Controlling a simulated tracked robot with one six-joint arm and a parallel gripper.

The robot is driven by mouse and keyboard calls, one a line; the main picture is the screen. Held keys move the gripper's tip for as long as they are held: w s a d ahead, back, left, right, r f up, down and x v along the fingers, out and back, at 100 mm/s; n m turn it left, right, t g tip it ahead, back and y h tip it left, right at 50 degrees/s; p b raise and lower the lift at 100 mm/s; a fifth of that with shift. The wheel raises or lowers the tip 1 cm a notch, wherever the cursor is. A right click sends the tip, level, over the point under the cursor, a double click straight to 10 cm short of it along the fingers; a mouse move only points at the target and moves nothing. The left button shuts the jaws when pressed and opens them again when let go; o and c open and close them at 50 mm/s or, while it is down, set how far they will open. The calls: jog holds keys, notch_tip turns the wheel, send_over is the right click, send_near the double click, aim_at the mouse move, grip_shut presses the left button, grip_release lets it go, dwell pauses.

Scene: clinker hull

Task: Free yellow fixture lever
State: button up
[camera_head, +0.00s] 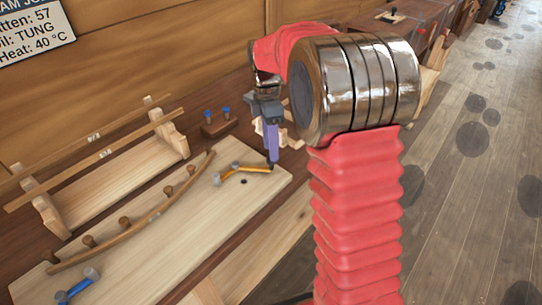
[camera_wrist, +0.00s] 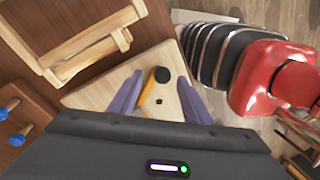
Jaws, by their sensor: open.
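The yellow fixture lever (camera_head: 256,169) lies near the far right end of the pale wooden board (camera_head: 185,238). A grey metal piece is at its left end. In the wrist view the yellow lever (camera_wrist: 147,91) shows between my fingers, with a dark round knob at its upper end. My gripper (camera_head: 272,162) points down over the lever's right part in the head view. Its purple fingers stand apart with nothing clamped, and the gripper also shows in the wrist view (camera_wrist: 158,80). I cannot tell whether the fingertips touch the lever.
A curved wooden strip (camera_head: 140,226) runs along several pegs on the board. A blue-handled lever (camera_head: 77,286) is at the near left. A wooden rack (camera_head: 110,180) and a block with two blue-topped pegs (camera_head: 218,125) stand behind.

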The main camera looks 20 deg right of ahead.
notch_tip(320, 180, up, 8)
jog(key=w, duration=0.1)
jog(key=shift+w, duration=0.25)
dwell(0.4)
jog(key=s+f+m, duration=0.1)
jog(key=m, duration=0.2)
jog(key=s+f+m+t, duration=0.1)
jog(key=m, duration=0.2)
jog(key=s+f+m, duration=0.1)
jog(key=s+m, duration=0.1)
jog(key=m, duration=0.2)
jog(key=shift+s+a+f+t, duration=0.1)
jog(key=shift+a+f+t, duration=0.2)
jog(key=shift+a, duration=0.1)
jog(key=s+a+r+m+t, duration=0.2)
jog(key=s+m+t, duration=0.1)
jog(key=s, duration=0.8)
jog(key=s+a+r+m+t, duration=0.2)
jog(key=s+r+m+t, duration=0.1)
jog(key=s, duration=0.8)
jog(key=shift+m, duration=0.7)
